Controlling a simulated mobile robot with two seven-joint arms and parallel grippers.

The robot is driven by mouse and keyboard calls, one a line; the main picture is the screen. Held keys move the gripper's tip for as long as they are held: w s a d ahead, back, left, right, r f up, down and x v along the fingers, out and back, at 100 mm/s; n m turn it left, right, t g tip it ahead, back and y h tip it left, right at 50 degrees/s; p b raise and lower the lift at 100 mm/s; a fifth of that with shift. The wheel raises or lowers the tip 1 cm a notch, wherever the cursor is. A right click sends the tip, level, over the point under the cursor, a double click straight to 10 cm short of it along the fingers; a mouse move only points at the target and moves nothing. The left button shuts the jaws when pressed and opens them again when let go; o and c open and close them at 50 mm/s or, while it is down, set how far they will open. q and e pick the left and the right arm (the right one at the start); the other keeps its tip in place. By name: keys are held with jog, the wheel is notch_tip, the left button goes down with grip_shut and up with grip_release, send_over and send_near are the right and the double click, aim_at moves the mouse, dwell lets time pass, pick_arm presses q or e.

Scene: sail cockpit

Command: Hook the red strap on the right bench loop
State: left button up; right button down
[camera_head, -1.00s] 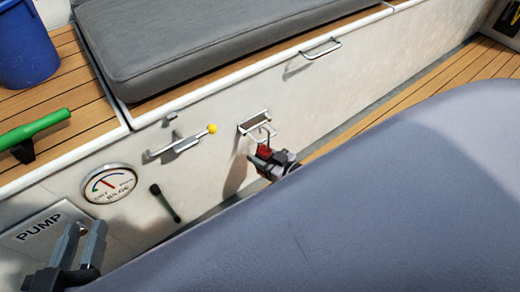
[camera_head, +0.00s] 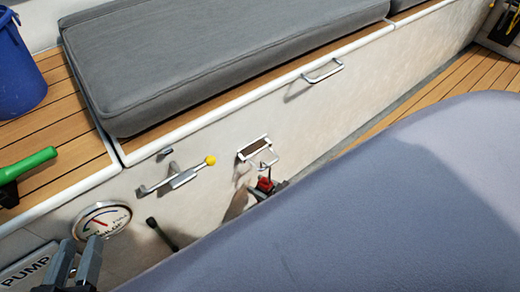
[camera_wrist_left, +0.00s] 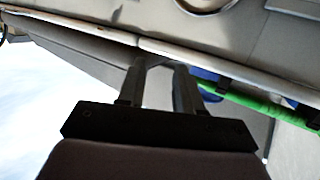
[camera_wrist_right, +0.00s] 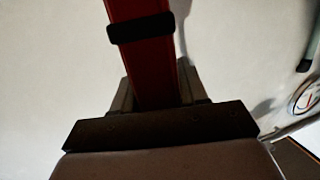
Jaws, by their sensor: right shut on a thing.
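The red strap (camera_head: 264,184) is in my right gripper (camera_head: 268,189), low in front of the white bench wall. The right wrist view shows the strap (camera_wrist_right: 143,55) with a black band, running up between the fingers. A metal wire hook (camera_head: 263,160) shows above the strap, close below a rectangular metal loop (camera_head: 254,147) on the wall. I cannot tell whether the hook touches or passes through it. A longer metal handle (camera_head: 323,71) is higher and to the right. My left gripper (camera_head: 75,262) is open and empty near the lower left; it also shows in the left wrist view (camera_wrist_left: 158,82).
A grey cushion (camera_head: 220,62) lies on the bench. A large grey-blue surface (camera_head: 370,210) fills the lower right and hides much of my right arm.

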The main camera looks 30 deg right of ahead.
jog(key=c, duration=0.5)
grip_release()
jog(key=shift+s, duration=0.2)
pick_arm(q)
jog(key=p, duration=0.1)
jog(key=d+g+p, duration=0.1)
jog(key=shift+w+d+f+n+p, duration=0.1)
jog(key=shift+w+d+n+p, duration=0.1)
jog(key=shift+w+n+p, duration=0.15)
pick_arm(e)
jog(key=v, duration=0.6)
jog(key=shift+s+d, duration=0.2)
jog(key=shift+s, duration=0.15)
jog(key=shift+r, duration=0.1)
